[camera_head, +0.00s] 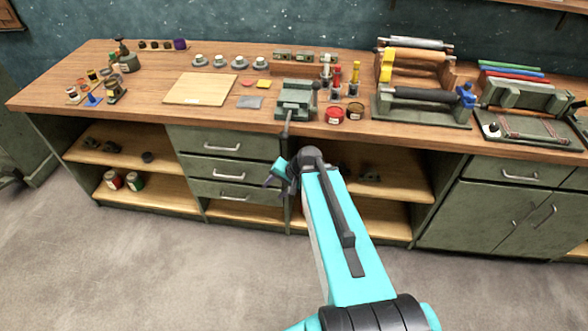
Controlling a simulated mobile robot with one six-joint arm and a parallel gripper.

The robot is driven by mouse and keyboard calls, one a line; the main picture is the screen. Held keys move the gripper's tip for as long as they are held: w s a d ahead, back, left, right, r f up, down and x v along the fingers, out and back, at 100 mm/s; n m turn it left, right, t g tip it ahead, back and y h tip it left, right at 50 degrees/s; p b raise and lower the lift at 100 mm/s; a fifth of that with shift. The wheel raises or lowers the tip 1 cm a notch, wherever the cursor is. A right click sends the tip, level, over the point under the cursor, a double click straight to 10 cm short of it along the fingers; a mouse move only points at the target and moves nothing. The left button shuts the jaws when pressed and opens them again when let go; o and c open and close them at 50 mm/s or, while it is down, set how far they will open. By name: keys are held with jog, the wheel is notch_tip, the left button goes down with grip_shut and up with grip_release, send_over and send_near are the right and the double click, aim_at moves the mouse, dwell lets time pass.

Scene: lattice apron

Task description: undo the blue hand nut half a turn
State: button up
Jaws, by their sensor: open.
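A blue knob (466,98), which looks like the blue hand nut, sits at the right end of the dark roller on a roller machine (430,108) at the bench's right side. Its exact shape is too small to tell. My gripper (273,180) is in front of the bench's drawers, below the bench top and well to the left of the knob. The gripper is open, and I see nothing in it. My arm's wrist hides part of the gripper.
A green vise (295,100) stands at the bench's front edge, with its handle hanging near my gripper. Red and brown tins (334,115) stand between the vise and the roller machine. Another press with coloured bars (516,83) stands right of the knob. The floor (180,270) is clear.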

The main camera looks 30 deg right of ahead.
jog(key=s+a+f+n+g+h+b, duration=0.1)
jog(key=s+a+f+n+g+h, duration=0.3)
jog(key=s+a+f+n, duration=0.55)
jog(key=s+f+g+b, duration=0.2)
jog(key=s+f+g, duration=0.1)
jog(key=s+f, duration=0.6)
jog(key=s+f+g+b, duration=0.2)
jog(key=s+f, duration=0.7)
jog(key=s, duration=0.6)
jog(key=shift+g, duration=0.8)
jog(key=shift+d+f, duration=0.1)
jog(key=shift+c, duration=0.4)
jog(key=shift+c, duration=1.4)
